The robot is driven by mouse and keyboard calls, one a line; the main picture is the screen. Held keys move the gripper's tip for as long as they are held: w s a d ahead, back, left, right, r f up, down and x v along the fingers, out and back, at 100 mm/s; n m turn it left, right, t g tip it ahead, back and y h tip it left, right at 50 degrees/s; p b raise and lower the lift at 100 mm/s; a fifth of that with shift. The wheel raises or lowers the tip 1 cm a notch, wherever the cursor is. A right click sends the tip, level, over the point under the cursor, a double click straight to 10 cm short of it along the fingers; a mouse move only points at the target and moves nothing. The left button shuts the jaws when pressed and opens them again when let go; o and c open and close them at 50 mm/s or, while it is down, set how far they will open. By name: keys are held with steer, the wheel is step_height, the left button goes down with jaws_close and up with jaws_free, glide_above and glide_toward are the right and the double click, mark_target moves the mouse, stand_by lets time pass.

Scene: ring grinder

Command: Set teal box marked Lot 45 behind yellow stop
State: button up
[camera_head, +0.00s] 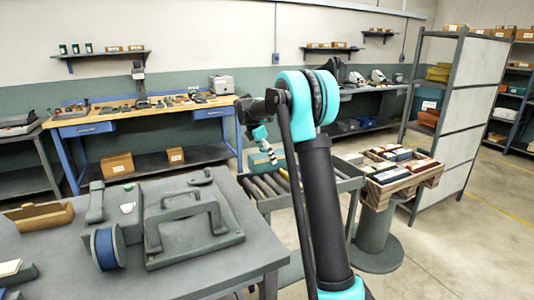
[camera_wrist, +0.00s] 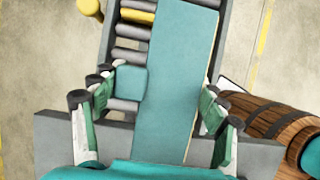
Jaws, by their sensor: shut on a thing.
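The teal box (camera_wrist: 180,75) stretches away between my fingers in the wrist view, above grey rollers. My gripper (camera_wrist: 160,92) is shut on it, with a finger at each side. A smaller teal square piece (camera_wrist: 131,83) sits beside the left finger. In the head view my gripper (camera_head: 268,152) points down at the roller conveyor, and the teal box (camera_head: 258,163) shows partly behind it. No Lot 45 marking can be read. A yellow rounded part (camera_wrist: 90,9) is beside the conveyor's far left, near a yellow roller (camera_wrist: 139,5); I cannot tell for certain which is the stop.
The roller conveyor (camera_head: 262,188) stands between the grey table (camera_head: 225,264) with a grey fixture (camera_head: 190,225) and a wooden crate (camera_head: 405,187) of boxes on a pedestal. A workbench (camera_head: 150,112) lines the back wall. Open floor lies at the right.

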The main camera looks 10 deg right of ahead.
step_height(320, 180, down, 8)
stand_by(0.7)
steer(key=shift+f, duration=0.25)
stand_by(0.8)
steer(key=o, duration=1.2)
steer(key=shift+o, duration=0.5)
steer(key=shift+r, duration=4)
steer(key=shift+s, duration=0.15)
